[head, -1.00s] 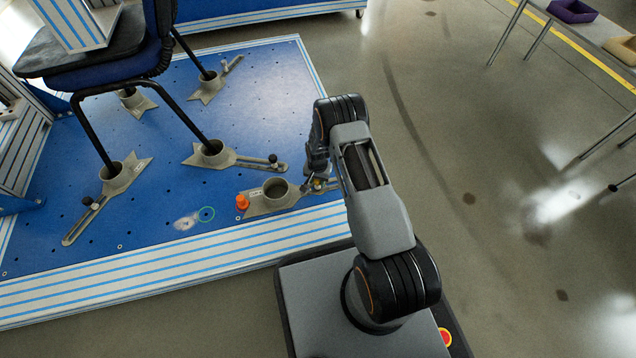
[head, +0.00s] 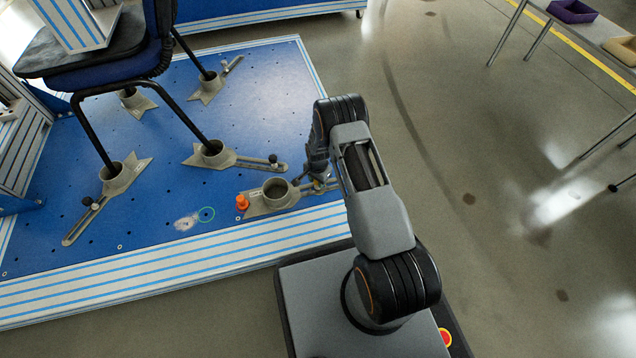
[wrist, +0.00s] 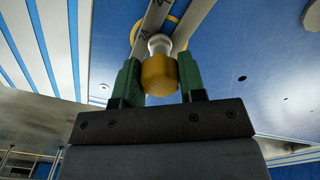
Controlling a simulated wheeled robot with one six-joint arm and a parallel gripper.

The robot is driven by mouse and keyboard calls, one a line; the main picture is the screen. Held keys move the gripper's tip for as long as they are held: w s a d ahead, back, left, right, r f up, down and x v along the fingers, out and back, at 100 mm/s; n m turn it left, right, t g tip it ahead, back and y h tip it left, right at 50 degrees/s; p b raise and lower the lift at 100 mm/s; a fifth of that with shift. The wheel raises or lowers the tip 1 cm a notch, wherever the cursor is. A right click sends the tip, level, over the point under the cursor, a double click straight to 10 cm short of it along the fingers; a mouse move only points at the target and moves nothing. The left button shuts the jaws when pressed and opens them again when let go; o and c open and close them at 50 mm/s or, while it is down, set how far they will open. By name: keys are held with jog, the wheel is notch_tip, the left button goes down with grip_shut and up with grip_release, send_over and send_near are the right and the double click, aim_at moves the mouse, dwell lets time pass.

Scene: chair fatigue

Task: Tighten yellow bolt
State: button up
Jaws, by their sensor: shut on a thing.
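The yellow bolt (wrist: 158,76) has a rounded yellow knob and a pale collar behind it. It sits between the green fingers of my gripper (wrist: 159,85) in the wrist view, and the fingers are shut on it. In the head view my gripper (head: 320,180) is at the right end of a loose grey clamp bracket (head: 256,204), near the right edge of the blue plate. My own wrist mostly hides the bolt there. The bracket's slotted arm, with markings, shows behind the bolt in the wrist view (wrist: 150,25).
An orange knob (head: 242,202) stands at the bracket's left end. A chair (head: 95,75) has its legs in several similar brackets on the blue plate (head: 150,215). Open floor (head: 500,230) lies to the right.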

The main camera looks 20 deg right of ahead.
jog(key=m, duration=0.4)
dwell(0.3)
jog(key=m, duration=0.4)
jog(key=o, duration=0.9)
